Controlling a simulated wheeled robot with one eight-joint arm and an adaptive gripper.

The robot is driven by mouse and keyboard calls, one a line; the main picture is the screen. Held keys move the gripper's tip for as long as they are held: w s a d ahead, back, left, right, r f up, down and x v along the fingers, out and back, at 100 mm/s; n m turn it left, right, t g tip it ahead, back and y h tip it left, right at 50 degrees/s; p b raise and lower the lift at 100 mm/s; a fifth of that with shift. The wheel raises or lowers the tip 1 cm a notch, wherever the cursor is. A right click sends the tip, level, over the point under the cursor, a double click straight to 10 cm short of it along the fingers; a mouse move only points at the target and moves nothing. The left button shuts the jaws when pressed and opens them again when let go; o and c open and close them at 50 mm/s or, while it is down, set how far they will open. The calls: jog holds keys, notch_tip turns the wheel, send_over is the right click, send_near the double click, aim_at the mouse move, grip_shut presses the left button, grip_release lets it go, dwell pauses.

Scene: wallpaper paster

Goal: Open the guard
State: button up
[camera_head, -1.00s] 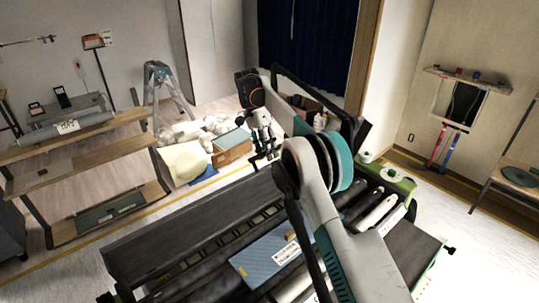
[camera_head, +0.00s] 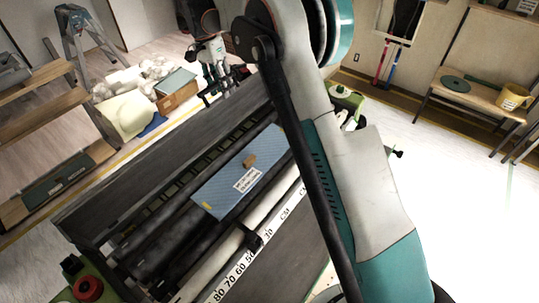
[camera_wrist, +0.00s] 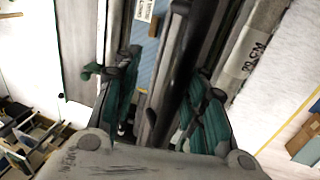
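The pasting machine has a long dark panel (camera_head: 120,187) along its far side; which part is the guard I cannot tell for certain. A light-blue plate (camera_head: 222,190) with a white label and a small brown block lies across the rollers; part of it shows in the wrist view (camera_wrist: 147,68). My gripper (camera_head: 222,88) hangs by the far edge of the dark panel in the head view. In the wrist view, its fingers (camera_wrist: 163,68) are apart. A long dark bar (camera_wrist: 172,75) shows between them, and I cannot tell whether they touch it.
A white ruler bar (camera_head: 236,268) runs along the machine's near side. A red knob (camera_head: 87,288) sits at its near left end. A stepladder (camera_head: 85,40), a cardboard box (camera_head: 178,97) and a wooden bench (camera_head: 470,92) stand around.

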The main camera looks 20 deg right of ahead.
jog(key=s+d+f+t+b, duration=0.1)
jog(key=s+d+f+b, duration=0.4)
jog(key=f, duration=0.4)
jog(key=s+d+f+t+y+b, duration=0.1)
jog(key=s+d+f+b, duration=0.5)
jog(key=s+f, duration=0.3)
jog(key=shift+s+d+f+y+b, duration=0.25)
jog(key=shift+s+b, duration=0.2)
jog(key=shift+s, duration=0.35)
jog(key=shift+r, duration=0.1)
